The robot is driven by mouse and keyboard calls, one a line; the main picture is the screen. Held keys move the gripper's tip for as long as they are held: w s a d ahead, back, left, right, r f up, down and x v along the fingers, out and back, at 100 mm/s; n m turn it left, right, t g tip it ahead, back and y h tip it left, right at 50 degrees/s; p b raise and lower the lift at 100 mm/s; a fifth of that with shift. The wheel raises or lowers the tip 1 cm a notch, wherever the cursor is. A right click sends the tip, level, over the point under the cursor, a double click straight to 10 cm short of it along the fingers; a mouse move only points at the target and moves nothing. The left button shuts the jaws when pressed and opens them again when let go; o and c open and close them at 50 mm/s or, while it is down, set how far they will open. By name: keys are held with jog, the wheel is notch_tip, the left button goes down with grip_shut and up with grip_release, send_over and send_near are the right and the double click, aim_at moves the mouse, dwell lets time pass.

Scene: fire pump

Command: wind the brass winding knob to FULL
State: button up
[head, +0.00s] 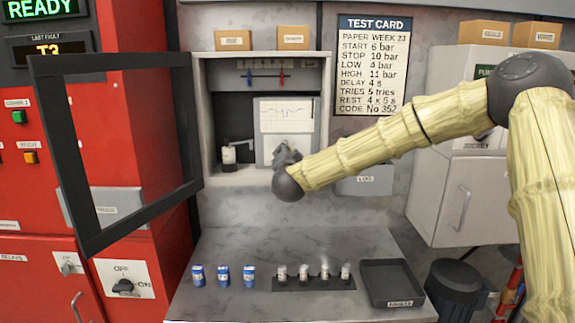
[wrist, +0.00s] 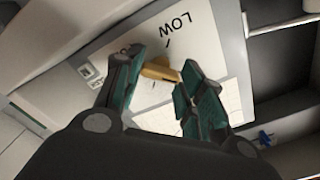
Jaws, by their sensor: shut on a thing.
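The brass winding knob (wrist: 158,70) shows in the wrist view as a yellow bar between my fingers, on a pale panel (wrist: 205,45). The word LOW and a short mark stand on the panel beside it, upside down in this view. My gripper (wrist: 163,69) is shut on the knob, with one teal-padded finger on each side. In the head view my gripper (head: 287,155) reaches into the open recorder cabinet (head: 199,110), at the lower part of the chart unit (head: 286,112). The knob is hidden there. I cannot see a FULL mark.
The cabinet's dark-framed door (head: 128,230) stands open at the left. A small white-labelled bottle (head: 229,155) stands inside the cabinet. Blue cylinders (head: 222,275), several small vials (head: 303,272) and a black tray (head: 391,283) are on the bench (head: 230,305) below.

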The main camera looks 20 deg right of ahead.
jog(key=m+b, duration=0.6)
jog(key=shift+d+f+m, duration=0.1)
jog(key=shift+f+m, duration=0.2)
jog(key=shift+f, duration=0.05)
jog(key=m+b, duration=0.5)
jog(key=shift+r, duration=0.1)
jog(key=shift+m, duration=0.3)
jog(key=o, duration=1)
jog(key=shift+r, duration=0.1)
jog(key=shift+s, duration=0.2)
jog(key=v, duration=1.1)
jog(key=shift+s, duration=0.35)
